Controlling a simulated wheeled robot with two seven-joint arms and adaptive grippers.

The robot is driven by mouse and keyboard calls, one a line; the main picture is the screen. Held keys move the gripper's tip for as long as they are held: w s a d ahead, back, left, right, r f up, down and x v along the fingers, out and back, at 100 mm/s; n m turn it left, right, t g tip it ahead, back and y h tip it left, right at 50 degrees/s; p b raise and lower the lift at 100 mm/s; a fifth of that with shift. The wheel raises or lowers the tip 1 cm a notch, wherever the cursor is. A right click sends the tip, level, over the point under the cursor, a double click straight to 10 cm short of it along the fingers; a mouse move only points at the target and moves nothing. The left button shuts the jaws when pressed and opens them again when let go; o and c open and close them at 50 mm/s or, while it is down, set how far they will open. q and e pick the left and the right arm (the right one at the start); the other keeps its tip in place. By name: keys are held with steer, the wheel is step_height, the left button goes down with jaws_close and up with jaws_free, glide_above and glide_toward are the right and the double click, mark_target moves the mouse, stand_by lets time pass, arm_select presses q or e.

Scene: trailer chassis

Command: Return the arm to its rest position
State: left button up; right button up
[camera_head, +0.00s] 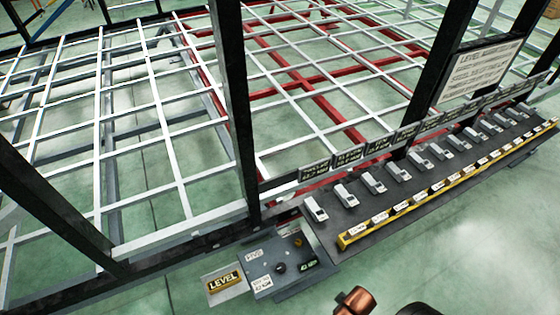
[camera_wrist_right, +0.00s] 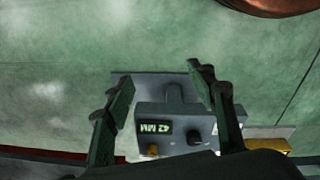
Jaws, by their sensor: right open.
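My right gripper (camera_wrist_right: 163,78) shows in the right wrist view with its two dark fingers spread apart and nothing between them. Beyond the fingers is a grey control box (camera_wrist_right: 178,110) with a display reading 42 MM, a dark knob and an orange knob. The same control box (camera_head: 281,252) shows in the head view at the bottom middle, with the LEVEL sign beside it. The fingers appear apart from the box, but the exact gap cannot be told. In the head view, a copper-coloured part of my arm shows at the bottom edge. My left gripper is in neither view.
A dark shelf (camera_head: 352,220) with a row of grey blocks and a yellow label strip (camera_head: 420,202) runs right from the box. Behind stand black posts (camera_head: 236,110) and the white and red chassis frame (camera_head: 140,135). Green floor (camera_head: 475,245) lies open at the lower right.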

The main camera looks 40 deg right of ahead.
steer(key=s+a+f+g, duration=0.1)
steer(key=s+f, duration=0.4)
steer(key=f, duration=0.7)
steer(key=s+a+f+g, duration=0.15)
steer(key=s+f, duration=0.45)
steer(key=f, duration=0.7)
arm_select(q)
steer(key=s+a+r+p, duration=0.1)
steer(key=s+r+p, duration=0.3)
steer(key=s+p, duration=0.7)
steer(key=p, duration=0.5)
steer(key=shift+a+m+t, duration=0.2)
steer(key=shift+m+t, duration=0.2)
arm_select(e)
steer(key=s+d+r+n+t, duration=0.1)
steer(key=s+r, duration=0.3)
steer(key=s, duration=0.6)
steer(key=shift+s+d+r+t+y, duration=0.15)
steer(key=shift+d+r+t+y, duration=0.05)
steer(key=shift+r+t+y, duration=0.15)
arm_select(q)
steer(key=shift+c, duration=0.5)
arm_select(e)
steer(key=shift+c, duration=0.5)
